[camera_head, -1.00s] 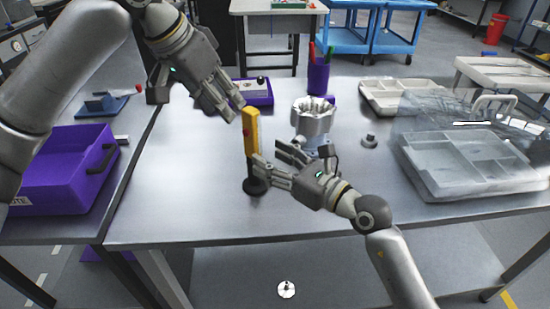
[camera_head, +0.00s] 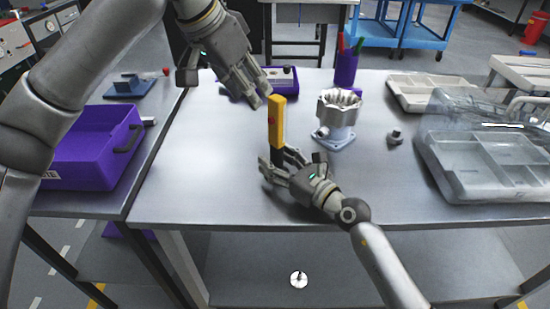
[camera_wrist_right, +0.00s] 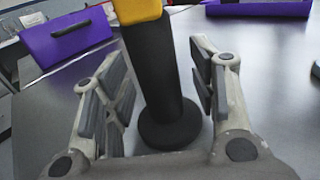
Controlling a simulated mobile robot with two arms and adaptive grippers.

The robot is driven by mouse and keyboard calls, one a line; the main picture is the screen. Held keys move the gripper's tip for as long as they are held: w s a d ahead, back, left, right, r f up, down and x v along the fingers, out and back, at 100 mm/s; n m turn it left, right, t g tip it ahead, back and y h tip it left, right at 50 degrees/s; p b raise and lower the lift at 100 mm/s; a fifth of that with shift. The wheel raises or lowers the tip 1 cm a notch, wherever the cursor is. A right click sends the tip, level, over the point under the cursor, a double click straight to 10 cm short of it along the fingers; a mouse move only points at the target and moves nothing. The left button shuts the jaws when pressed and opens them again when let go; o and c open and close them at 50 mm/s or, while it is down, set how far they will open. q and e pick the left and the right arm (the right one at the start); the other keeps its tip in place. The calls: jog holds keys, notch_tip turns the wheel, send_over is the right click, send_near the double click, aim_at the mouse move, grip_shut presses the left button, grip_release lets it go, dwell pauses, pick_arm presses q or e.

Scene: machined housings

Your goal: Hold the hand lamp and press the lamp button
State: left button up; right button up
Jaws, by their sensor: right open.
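The hand lamp (camera_head: 277,122) stands upright on the table, with a yellow upper body, a red button (camera_head: 271,121) on its side and a black lower part. In the right wrist view its black handle (camera_wrist_right: 155,65) and round base (camera_wrist_right: 170,128) stand between the fingers of my right gripper (camera_wrist_right: 158,90). That gripper is open around the handle, with a gap on each side. In the head view my right gripper (camera_head: 275,165) is low at the lamp and hides its base. My left gripper (camera_head: 262,92) is above and just left of the lamp's top, apart from the button; its finger opening is unclear.
A metal housing (camera_head: 337,112) stands right of the lamp, with a small grey part (camera_head: 395,138) beyond it. Clear trays (camera_head: 480,165) fill the right side. A purple bin (camera_head: 95,155) is at left. A purple box (camera_head: 283,80) is behind. The table's left front is clear.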

pick_arm(q)
jog(key=shift+s+d, duration=0.1)
pick_arm(e)
jog(key=shift+w+a+r, duration=0.1)
jog(key=shift+w+a, duration=0.15)
grip_shut()
pick_arm(q)
grip_shut()
dwell(1.3)
